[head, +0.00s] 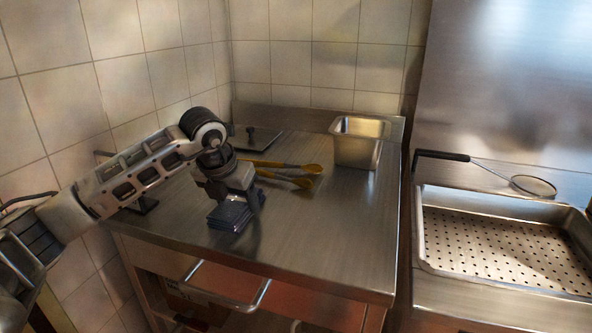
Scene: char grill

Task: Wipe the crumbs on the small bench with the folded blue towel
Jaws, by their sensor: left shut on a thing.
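The folded blue towel (229,217) is a small dark blue stack on the steel top of the small bench (330,222), near its front left. My left gripper (236,197) points down from above and is shut on the towel, which is at or very near the bench surface. The fingers partly hide the towel. I cannot make out any crumbs on the bench top. My right gripper is not in view.
Yellow-handled utensils (290,174) lie just behind the towel. A steel container (358,143) stands at the back right, and a flat dark item (254,138) lies at the back left. The front right of the bench is clear. A perforated tray (500,245) and a strainer (530,186) are further right.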

